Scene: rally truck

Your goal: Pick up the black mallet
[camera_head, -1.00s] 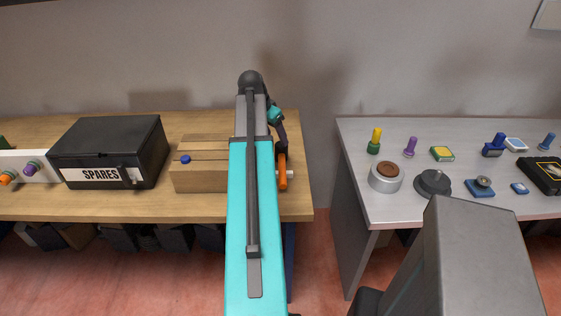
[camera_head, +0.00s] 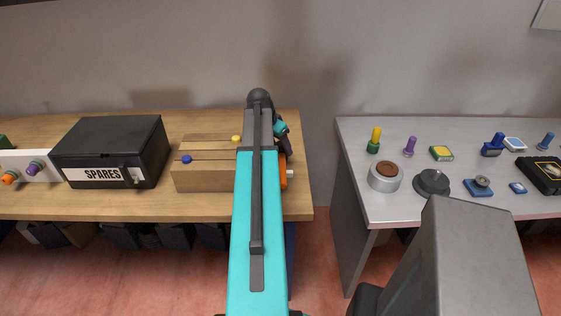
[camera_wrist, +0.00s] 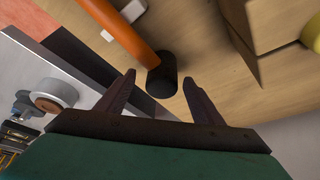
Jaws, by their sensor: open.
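In the head view the orange bar (camera_head: 284,178) is at the right side of a wooden block (camera_head: 205,180), partly hidden by my arm. My gripper (camera_head: 287,146) is above it there, and its fingertips are hard to make out.
The block has a blue knob (camera_head: 187,160) and a yellow knob (camera_head: 236,139). A black SPARES box (camera_head: 110,150) stands left on the wooden bench (camera_head: 130,207). A gap separates it from a grey table (camera_head: 390,211) with a black knobbed disc (camera_head: 432,183) and several small parts.

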